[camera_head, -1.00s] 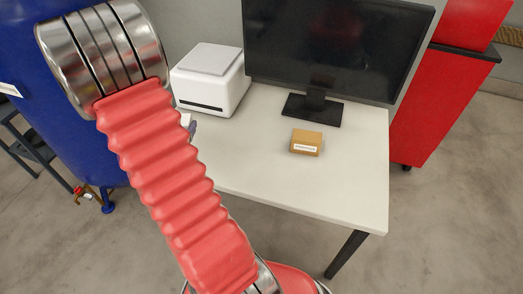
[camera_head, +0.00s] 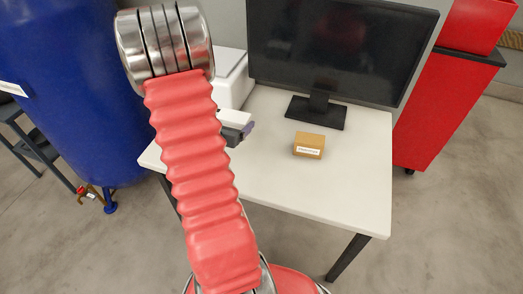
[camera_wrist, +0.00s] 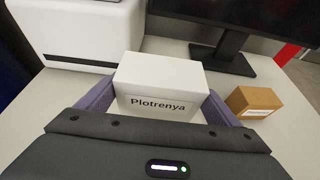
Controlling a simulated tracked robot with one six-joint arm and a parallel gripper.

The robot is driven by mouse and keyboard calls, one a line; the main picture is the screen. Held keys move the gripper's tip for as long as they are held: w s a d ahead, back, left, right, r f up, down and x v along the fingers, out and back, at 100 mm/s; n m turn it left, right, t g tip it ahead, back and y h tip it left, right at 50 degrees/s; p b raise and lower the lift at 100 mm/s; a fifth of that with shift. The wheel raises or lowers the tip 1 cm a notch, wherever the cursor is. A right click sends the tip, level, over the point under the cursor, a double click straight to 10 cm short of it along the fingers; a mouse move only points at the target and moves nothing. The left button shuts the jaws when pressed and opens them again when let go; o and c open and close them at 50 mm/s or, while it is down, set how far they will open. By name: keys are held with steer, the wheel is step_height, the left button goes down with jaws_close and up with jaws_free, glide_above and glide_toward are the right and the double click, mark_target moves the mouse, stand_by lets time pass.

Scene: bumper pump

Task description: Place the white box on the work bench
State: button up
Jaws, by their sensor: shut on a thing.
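The white box (camera_wrist: 160,88), labelled "Plotrenya", is between the purple-lined fingers of my gripper (camera_wrist: 158,108) in the wrist view. My gripper is shut on it. In the head view only a pale part of the box (camera_head: 236,118) and one side of my gripper (camera_head: 240,132) show; my red arm hides the rest. The work bench (camera_head: 330,200) is a white table, and the box is over its left part. I cannot tell whether the box touches the top.
A small brown box (camera_head: 309,145) lies on the bench right of my gripper. A monitor (camera_head: 340,50) and a white printer-like device (camera_head: 233,80) stand at the back. A blue tank (camera_head: 70,90) is left, a red cabinet (camera_head: 445,110) right. The bench's front right is clear.

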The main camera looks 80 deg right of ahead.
steer(key=shift+f, duration=2.85)
steer(key=shift+f, duration=0.15)
steer(key=shift+f, duration=1.95)
steer(key=o, duration=1)
steer(key=shift+f, duration=0.1)
steer(key=shift+o, duration=0.2)
